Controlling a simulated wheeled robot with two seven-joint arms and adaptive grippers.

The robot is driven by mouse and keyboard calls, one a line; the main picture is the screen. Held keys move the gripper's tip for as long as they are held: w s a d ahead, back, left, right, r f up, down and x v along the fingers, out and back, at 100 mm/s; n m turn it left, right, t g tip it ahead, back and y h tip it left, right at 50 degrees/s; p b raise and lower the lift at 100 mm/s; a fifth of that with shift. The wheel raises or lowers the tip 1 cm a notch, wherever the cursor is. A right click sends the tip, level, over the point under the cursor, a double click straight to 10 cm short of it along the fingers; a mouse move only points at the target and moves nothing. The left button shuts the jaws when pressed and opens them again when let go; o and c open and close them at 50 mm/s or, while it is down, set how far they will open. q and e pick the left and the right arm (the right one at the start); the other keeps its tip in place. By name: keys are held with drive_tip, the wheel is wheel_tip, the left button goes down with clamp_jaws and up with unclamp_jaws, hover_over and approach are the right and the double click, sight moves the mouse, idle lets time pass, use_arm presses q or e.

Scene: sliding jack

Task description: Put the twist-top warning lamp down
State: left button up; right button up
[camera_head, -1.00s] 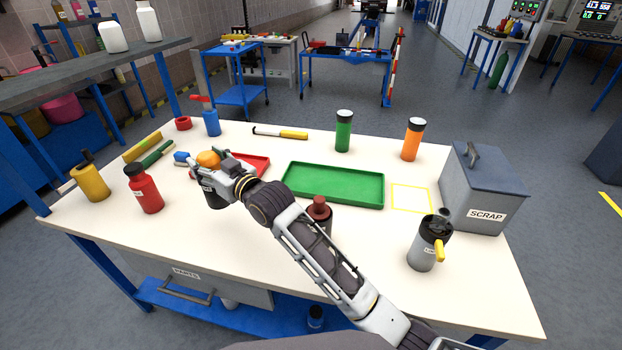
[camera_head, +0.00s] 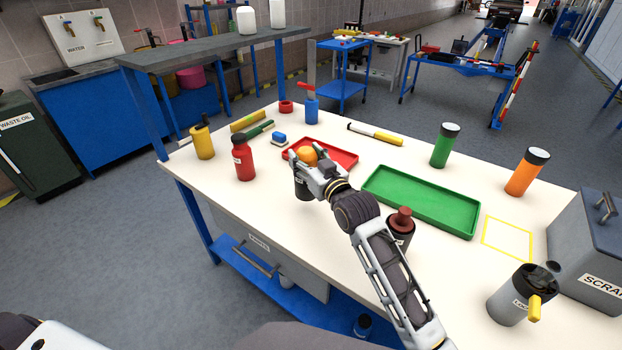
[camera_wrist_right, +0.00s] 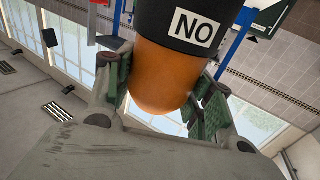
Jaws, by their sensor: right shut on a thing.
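The warning lamp has an orange dome (camera_head: 306,154) and a black body (camera_head: 302,188) with a white label. My right gripper (camera_head: 318,163) is shut on the lamp at the dome, over the front edge of the red tray (camera_head: 345,158). In the right wrist view the orange dome (camera_wrist_right: 160,75) sits between the green-padded fingers, and the black body (camera_wrist_right: 195,22) shows a label reading "NO". The lamp looks upright. I cannot tell whether its base touches the table. My left gripper is out of view.
On the white table (camera_head: 270,215) stand a red bottle (camera_head: 243,160), a yellow can (camera_head: 203,143), a green tray (camera_head: 420,200), a dark bottle with a brown top (camera_head: 401,222), and a grey lamp-like can (camera_head: 510,305). A yellow-outlined square (camera_head: 507,238) is empty. Free surface lies left of the gripper.

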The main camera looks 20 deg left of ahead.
sight(302, 192)
wheel_tip(302, 192, down, 3)
drive_tip(key=shift+r, duration=0.15)
drive_tip(key=shift+f+b, duration=0.3)
drive_tip(key=shift+f, duration=0.2)
wheel_tip(302, 192, down, 2)
drive_tip(key=shift+f, duration=0.45)
drive_tip(key=o, duration=1.5)
drive_tip(key=shift+f, duration=0.15)
drive_tip(key=shift+c, duration=0.2)
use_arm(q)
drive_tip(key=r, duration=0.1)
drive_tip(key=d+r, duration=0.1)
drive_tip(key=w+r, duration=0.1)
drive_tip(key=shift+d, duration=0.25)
use_arm(e)
drive_tip(key=shift+o, duration=0.6)
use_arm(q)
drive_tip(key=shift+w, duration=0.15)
